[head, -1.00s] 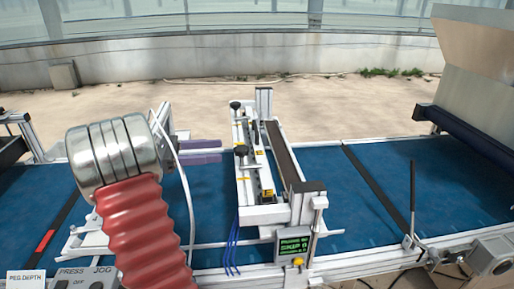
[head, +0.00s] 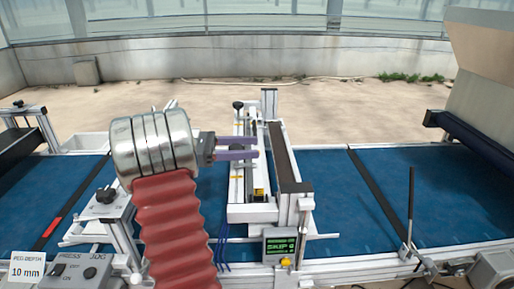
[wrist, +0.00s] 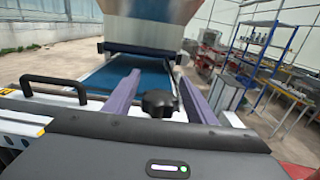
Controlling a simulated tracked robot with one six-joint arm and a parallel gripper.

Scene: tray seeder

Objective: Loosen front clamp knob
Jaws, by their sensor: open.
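A black lobed knob (wrist: 158,103) stands between the two purple fingers of my gripper in the wrist view, with a gap on either side. My gripper (head: 256,147) is open and reaches right over the left rail of the white clamp frame (head: 254,213) in the head view. There the fingers hide the front knob's place. The other black knob (head: 238,105) sits at the far end of the same rail and is clear of my gripper. In the wrist view, the fingertips (wrist: 160,77) extend past the knob, and no contact shows.
A blue belt (head: 340,190) runs under the frame. A small green-lit display box (head: 280,245) is at the frame's front. A black lever (head: 411,205) stands at the right, and a large hopper (head: 480,75) stands behind it. A black handle (wrist: 54,86) is at left in the wrist view.

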